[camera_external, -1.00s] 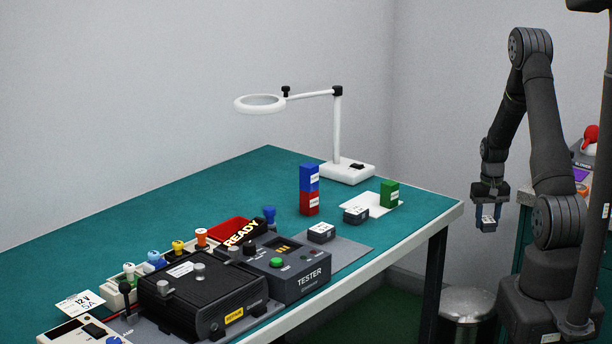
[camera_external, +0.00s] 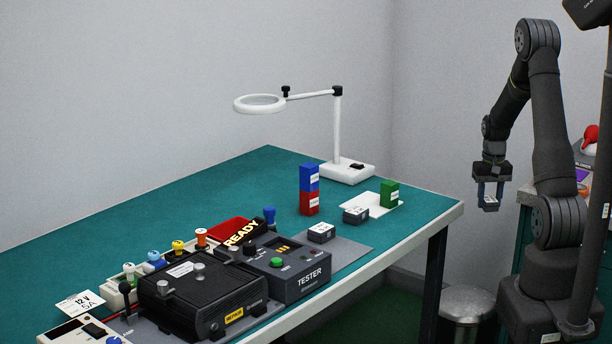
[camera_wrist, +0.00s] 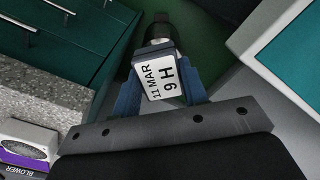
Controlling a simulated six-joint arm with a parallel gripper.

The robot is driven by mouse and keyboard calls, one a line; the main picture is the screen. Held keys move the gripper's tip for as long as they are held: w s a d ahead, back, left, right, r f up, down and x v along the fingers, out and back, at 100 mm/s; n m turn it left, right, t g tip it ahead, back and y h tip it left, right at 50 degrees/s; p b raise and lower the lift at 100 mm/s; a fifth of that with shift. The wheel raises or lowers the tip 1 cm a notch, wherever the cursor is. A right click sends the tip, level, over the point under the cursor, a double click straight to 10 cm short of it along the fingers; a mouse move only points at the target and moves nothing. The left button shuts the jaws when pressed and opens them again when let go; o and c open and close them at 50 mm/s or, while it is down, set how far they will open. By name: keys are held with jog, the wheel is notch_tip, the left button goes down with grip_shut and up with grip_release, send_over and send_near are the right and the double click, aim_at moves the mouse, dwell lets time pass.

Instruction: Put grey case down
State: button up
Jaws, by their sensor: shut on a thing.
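My gripper (camera_external: 490,197) hangs in the air to the right of the bench's right end, pointing down. It is shut on a small grey case (camera_wrist: 161,79) with a white label reading "11 MAR 9 H", which shows between the blue fingers in the wrist view. In the external view the held grey case (camera_external: 490,207) is small and partly covered by the fingers. Two other grey cases with white labels are on the bench: one (camera_external: 321,233) on the grey mat by the tester, one (camera_external: 356,215) at the edge of the white plate (camera_external: 379,207).
A green block (camera_external: 390,194) stands on the white plate. A blue block (camera_external: 309,177) sits on a red block (camera_external: 309,203). The tester (camera_external: 300,279), a black unit (camera_external: 200,290) and a lamp (camera_external: 338,130) occupy the teal bench (camera_external: 200,205). A metal bin (camera_external: 468,302) stands below. A blower (camera_wrist: 25,150) shows lower left in the wrist view.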

notch_tip(320, 180, up, 20)
jog(key=n, duration=0.9)
send_over(330, 241)
jog(key=s, duration=0.6)
notch_tip(330, 241, down, 12)
jog(key=shift+s+r, duration=0.1)
jog(key=shift+s+a+f, duration=0.25)
jog(key=shift+a+f, duration=0.05)
jog(key=shift+a, duration=0.15)
jog(key=shift+f, duration=1.95)
jog(key=shift+f, duration=0.15)
